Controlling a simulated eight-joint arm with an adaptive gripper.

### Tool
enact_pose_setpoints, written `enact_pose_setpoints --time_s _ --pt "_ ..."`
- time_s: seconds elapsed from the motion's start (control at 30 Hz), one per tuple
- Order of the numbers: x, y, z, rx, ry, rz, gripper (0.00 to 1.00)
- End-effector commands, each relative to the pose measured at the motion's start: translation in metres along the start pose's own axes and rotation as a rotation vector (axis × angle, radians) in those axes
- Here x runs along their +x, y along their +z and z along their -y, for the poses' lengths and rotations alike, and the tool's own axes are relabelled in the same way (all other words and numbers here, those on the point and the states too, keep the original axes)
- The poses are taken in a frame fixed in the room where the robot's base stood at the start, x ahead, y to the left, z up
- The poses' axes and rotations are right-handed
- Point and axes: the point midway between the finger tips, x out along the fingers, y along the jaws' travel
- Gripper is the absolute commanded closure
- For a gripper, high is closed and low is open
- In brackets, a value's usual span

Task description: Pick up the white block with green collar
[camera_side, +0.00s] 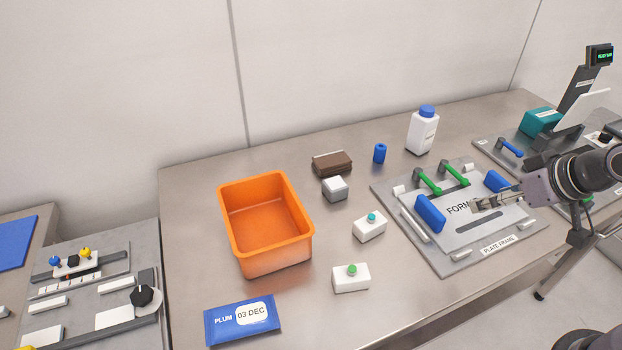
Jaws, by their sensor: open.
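A white block with a green round collar on top (350,281) lies on the steel table, right of the orange bin's front corner. A similar white block with a teal round top (369,232) sits a little behind it and to the right. My gripper (476,205) is at the right, over the plate marked FORM, well apart from both blocks. It is open, and I see nothing between its fingers.
An orange bin (228,243) stands left of the blocks, with a blue PLUM packet (222,326) in front. Behind are a grey-white block (335,192), brown block (332,164), blue cylinder (379,154) and white bottle (422,134). The plate frame (450,262) has upright green handles and blue pieces.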

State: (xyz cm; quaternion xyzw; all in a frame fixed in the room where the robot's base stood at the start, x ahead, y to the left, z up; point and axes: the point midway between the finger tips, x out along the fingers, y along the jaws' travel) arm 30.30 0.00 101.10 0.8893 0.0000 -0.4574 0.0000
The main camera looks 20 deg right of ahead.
Motion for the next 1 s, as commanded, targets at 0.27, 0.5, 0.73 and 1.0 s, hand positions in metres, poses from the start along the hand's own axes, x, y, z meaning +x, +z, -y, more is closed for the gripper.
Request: enact_pose_setpoints --time_s 0.27,0.5,0.73,1.0 --pt "0.003 -0.014 0.023 -0.141 -0.043 0.067 0.36" --pt "0.016 -0.036 0.08 -0.475 -0.144 0.214 0.36" --pt "0.036 -0.043 0.145 -0.808 -0.25 0.345 0.36" --pt "0.06 -0.029 0.218 -1.159 -0.367 0.473 0.36"
